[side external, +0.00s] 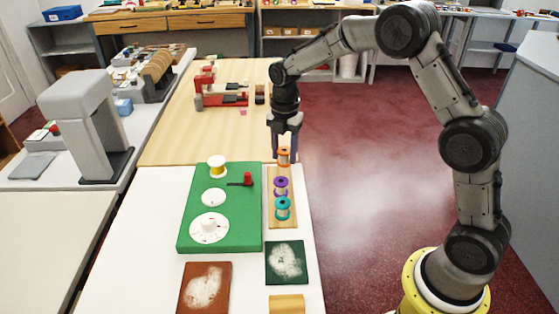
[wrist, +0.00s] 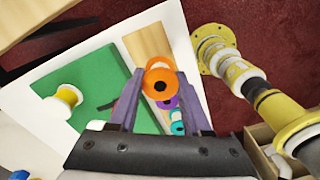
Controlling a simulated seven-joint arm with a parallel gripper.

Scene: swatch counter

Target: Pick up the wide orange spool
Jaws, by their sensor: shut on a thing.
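The orange spool (side external: 284,157) is between the fingertips of my gripper (side external: 285,150), at the far end of the wooden spool board (side external: 284,213). In the wrist view the orange spool (wrist: 160,83) sits between both fingers of my gripper (wrist: 160,84), which are shut on it. I cannot tell whether its base touches the board. A purple spool (side external: 281,187) and a teal spool (side external: 282,208) stand on the board, nearer the camera. They also show partly in the wrist view, behind the orange one.
A green base (side external: 248,240) with white dials, a red-knobbed lever (side external: 247,179) and a yellow-white spool (side external: 217,165) lies left of the board. A dark green swatch (side external: 286,262) and a brown swatch (side external: 206,287) lie nearer the camera. Bare wooden tabletop (side external: 178,140) lies farther back.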

